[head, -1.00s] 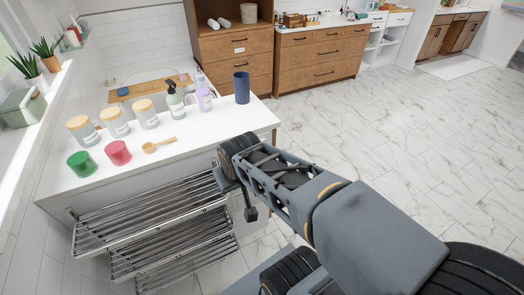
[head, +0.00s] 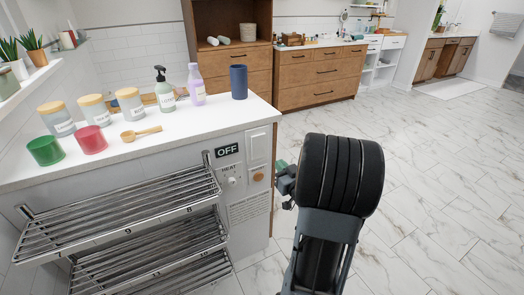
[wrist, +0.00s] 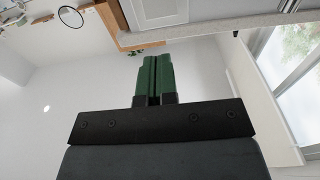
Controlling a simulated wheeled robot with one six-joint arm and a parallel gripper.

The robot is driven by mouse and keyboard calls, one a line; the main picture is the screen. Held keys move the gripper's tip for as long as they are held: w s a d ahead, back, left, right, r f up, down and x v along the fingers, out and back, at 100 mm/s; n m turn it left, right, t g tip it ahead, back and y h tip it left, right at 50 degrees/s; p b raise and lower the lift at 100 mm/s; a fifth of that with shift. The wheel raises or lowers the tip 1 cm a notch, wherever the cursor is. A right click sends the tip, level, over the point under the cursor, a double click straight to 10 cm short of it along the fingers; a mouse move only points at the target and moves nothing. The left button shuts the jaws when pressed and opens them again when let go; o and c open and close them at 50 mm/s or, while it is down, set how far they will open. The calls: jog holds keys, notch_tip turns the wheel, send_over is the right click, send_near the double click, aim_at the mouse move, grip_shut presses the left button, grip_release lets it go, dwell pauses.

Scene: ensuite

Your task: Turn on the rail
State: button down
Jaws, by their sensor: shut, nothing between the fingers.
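The rail (head: 120,222) is a chrome heated rack with several tiers of bars, fixed to the front of the white counter unit in the head view. To its right is a control panel with a dark OFF display (head: 227,150), a small HEAT knob (head: 232,181), a white rocker plate (head: 257,150) and a round orange-brown button (head: 258,176). My gripper (head: 281,166) is just right of the panel, partly hidden by my wrist; its green fingers (wrist: 153,80) are shut and empty in the wrist view. I cannot tell its exact distance from the panel.
The white countertop (head: 175,135) holds jars, a soap pump (head: 165,90), a lilac bottle (head: 196,85), a wooden scoop (head: 141,134) and a blue cup (head: 239,82). Wooden drawers (head: 322,78) stand behind. The marble floor (head: 430,160) at right is clear.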

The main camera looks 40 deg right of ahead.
aim_at(259, 139)
jog(key=shift+s, duration=0.1)
dwell(0.3)
jog(key=w, duration=0.4)
jog(key=w+d, duration=0.1)
jog(key=w, duration=0.4)
jog(key=w+d+r+b, duration=0.1)
jog(key=w, duration=0.4)
jog(key=shift+r, duration=0.1)
